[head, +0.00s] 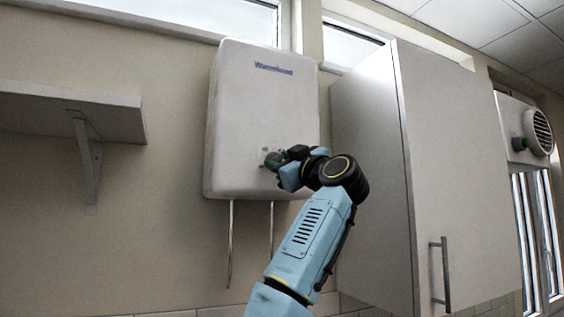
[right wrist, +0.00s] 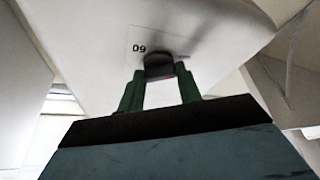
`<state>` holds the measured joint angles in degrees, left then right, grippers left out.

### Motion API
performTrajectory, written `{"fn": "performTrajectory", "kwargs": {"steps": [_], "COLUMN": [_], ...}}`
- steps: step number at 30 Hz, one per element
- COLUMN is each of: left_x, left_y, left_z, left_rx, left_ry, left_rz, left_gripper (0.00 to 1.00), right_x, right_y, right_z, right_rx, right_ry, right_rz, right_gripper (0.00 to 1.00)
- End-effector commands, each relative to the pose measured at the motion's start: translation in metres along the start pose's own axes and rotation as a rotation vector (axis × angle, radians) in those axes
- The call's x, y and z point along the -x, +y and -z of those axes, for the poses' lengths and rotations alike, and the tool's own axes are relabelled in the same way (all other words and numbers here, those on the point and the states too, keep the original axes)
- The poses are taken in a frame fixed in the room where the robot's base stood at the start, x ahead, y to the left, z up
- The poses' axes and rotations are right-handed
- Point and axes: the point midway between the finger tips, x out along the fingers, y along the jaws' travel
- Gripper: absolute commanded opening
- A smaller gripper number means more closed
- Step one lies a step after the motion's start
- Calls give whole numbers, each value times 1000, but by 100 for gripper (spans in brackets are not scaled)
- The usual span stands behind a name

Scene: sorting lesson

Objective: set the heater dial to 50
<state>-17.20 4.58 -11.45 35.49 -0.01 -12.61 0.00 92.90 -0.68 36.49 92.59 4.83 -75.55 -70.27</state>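The white water heater (head: 262,115) hangs on the wall in the head view, with a blue brand name near its top. Its dark dial (right wrist: 158,66) shows in the right wrist view on the heater's pale face. A printed number beside the dial reads "09" in that picture, which looks like an upside-down 60. My right gripper (head: 272,160) reaches the heater's lower front. Its green fingers (right wrist: 160,80) lie along both sides of the dial with no clear gap. The dial's pointer and the other numbers cannot be made out. My left gripper is not in view.
A white wall cabinet (head: 455,160) with a bar handle stands close to the right of the heater and my forearm. A shelf (head: 70,112) on a bracket is at the left. Two thin pipes (head: 231,245) hang below the heater. A round vent (head: 538,132) is at far right.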

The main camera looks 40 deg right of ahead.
Motion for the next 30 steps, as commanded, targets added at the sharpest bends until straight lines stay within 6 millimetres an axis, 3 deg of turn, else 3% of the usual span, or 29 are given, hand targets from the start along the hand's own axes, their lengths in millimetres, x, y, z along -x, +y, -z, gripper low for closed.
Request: {"fn": "performTrajectory", "kwargs": {"steps": [3, 14, 22, 30], "left_x": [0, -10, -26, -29], "left_y": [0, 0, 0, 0], "left_z": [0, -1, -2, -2], "left_rx": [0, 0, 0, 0], "left_ry": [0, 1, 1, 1], "left_rz": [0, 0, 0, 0], "left_gripper": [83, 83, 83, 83], "right_x": [0, 1, 1, -1], "right_y": [0, -2, -4, -6], "right_z": [0, -2, -3, 0], "right_rx": [0, -64, -245, -484], "right_ry": [0, -2, -3, -2], "right_rz": [1, -27, -104, -200], "right_gripper": [12, 12, 12, 12]}}
